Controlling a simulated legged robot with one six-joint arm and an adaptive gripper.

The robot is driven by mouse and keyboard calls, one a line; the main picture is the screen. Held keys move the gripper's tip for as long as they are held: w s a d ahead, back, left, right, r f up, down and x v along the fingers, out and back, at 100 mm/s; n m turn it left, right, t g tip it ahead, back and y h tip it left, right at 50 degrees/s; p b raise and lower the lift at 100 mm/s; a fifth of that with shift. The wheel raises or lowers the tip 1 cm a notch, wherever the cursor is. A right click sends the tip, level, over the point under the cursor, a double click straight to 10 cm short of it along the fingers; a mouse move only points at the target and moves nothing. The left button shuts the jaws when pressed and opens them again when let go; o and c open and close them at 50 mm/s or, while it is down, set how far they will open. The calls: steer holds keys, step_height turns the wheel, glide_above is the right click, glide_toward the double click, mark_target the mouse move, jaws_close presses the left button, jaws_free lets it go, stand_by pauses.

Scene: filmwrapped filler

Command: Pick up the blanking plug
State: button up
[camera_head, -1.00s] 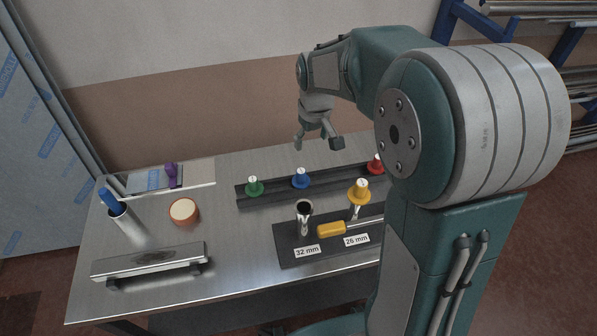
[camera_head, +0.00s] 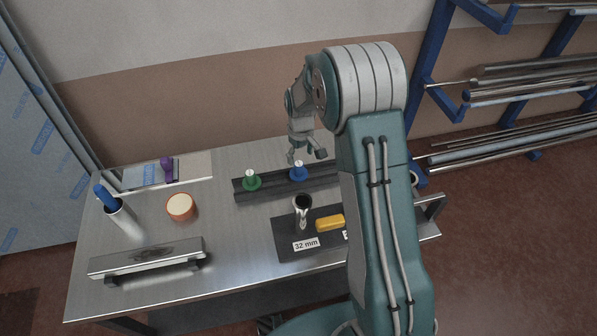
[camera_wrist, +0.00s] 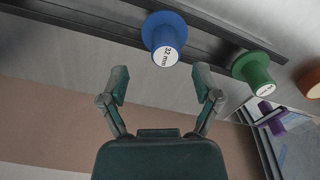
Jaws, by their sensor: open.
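Several coloured plugs sit along a dark rail. The blue plug (camera_head: 299,173) stands on it, and in the wrist view the blue plug (camera_wrist: 164,37) shows a label reading 32 mm. A green plug (camera_head: 251,181) stands to its left; it also shows in the wrist view (camera_wrist: 254,72). My gripper (camera_head: 307,156) is open and empty above the rail, close to the blue plug. In the wrist view the fingertips (camera_wrist: 160,84) are apart, with the blue plug just beyond them. The right end of the rail is hidden behind my arm.
A dark mat (camera_head: 288,232) holds an upright metal tube (camera_head: 302,213) and a yellow block (camera_head: 330,223) by a 32 mm label. A round tub (camera_head: 181,207), a cup with a blue-topped item (camera_head: 120,218) and a metal bar (camera_head: 147,256) stand at left. A pipe rack (camera_head: 520,90) is at right.

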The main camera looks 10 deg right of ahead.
mark_target(298, 163)
steer(key=f, duration=0.5)
steer(key=shift+a, duration=0.3)
jaws_close()
